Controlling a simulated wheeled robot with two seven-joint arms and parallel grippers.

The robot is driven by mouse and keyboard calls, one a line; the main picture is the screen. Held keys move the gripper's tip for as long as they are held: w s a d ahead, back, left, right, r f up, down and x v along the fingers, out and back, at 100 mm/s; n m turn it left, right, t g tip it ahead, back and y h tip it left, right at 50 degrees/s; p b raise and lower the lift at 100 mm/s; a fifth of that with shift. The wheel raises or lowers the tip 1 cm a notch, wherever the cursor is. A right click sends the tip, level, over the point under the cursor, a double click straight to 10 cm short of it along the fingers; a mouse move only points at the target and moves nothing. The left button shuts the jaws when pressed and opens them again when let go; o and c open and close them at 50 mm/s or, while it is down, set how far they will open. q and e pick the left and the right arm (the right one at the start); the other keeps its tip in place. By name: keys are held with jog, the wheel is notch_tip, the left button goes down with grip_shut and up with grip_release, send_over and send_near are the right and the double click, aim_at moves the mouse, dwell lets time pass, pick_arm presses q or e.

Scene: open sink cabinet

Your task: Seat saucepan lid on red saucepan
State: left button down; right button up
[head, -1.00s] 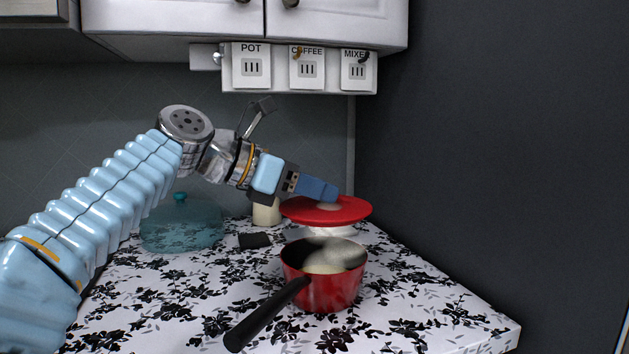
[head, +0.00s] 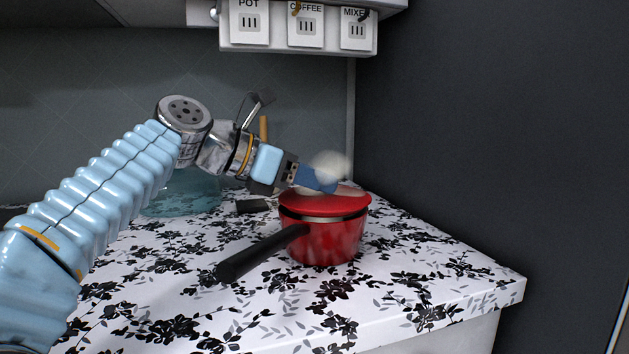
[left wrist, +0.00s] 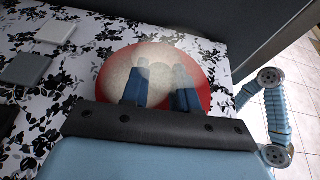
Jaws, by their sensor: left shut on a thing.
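The red saucepan (head: 335,243) stands upright on the patterned counter, its black handle (head: 252,256) pointing to the front left. The red lid (head: 325,202) is over its mouth, with a narrow dark gap along the front rim. I cannot tell whether the lid touches the rim elsewhere. My left gripper (head: 320,181) is shut on the lid's top, its blue fingers coming in from the left. The knob is hidden by fingers and a pale blur. The left wrist view shows my left gripper (left wrist: 160,90) over a pale round patch with the lid's red edge (left wrist: 205,98) around it.
A translucent teal pot (head: 185,192) stands behind my left arm. A dark flat piece (head: 252,206) lies left of the saucepan. The counter (head: 400,300) is clear in front, and its edge drops off at the right. A dark wall (head: 500,120) rises at the right.

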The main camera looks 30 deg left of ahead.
pick_arm(q)
jog(key=shift+f, duration=0.6)
pick_arm(e)
jog(key=shift+d+f, duration=0.15)
jog(key=shift+f, duration=0.1)
pick_arm(q)
jog(key=shift+f, duration=0.1)
jog(key=c, duration=0.8)
grip_release()
jog(key=shift+p+v, duration=1.05)
jog(key=shift+v, duration=5.9)
pick_arm(e)
jog(key=shift+s+a+r, duration=0.1)
jog(key=shift+a+r, duration=0.1)
jog(key=shift+r, duration=0.3)
jog(key=shift+a+r, duration=0.15)
jog(key=shift+r, duration=0.35)
